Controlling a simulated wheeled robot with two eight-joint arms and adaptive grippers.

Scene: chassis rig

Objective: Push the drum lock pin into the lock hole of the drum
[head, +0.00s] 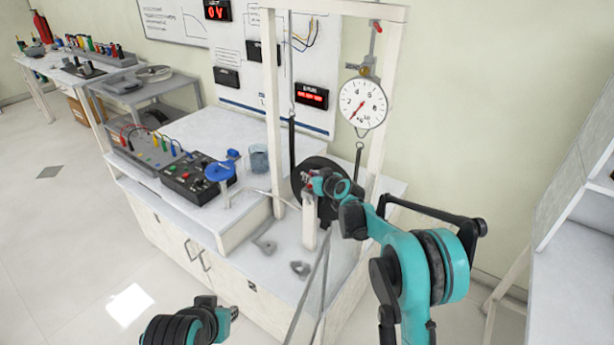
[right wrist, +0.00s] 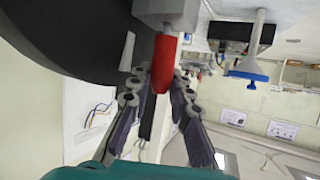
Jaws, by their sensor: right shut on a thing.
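The black drum (head: 299,181) hangs in the white frame behind my right gripper; in the right wrist view its dark face (right wrist: 70,35) fills the upper left. The drum lock pin (right wrist: 163,62) is a red, rounded handle projecting from a grey block (right wrist: 170,12) beside the drum. My right gripper (head: 313,176) is at the drum, and its fingers (right wrist: 160,82) stand on either side of the red pin, shut on it. The lock hole is hidden. My left gripper (head: 233,313) is low in front of the cabinet, away from the drum; its jaw opening is unclear.
A white post (head: 309,222) stands below my right gripper. The frame uprights (head: 273,110) flank the drum, and a dial gauge (head: 362,103) hangs above right. A blue-topped crank (head: 219,172) and a control box (head: 190,177) are to the left. Metal pieces (head: 264,246) lie on the lower bench.

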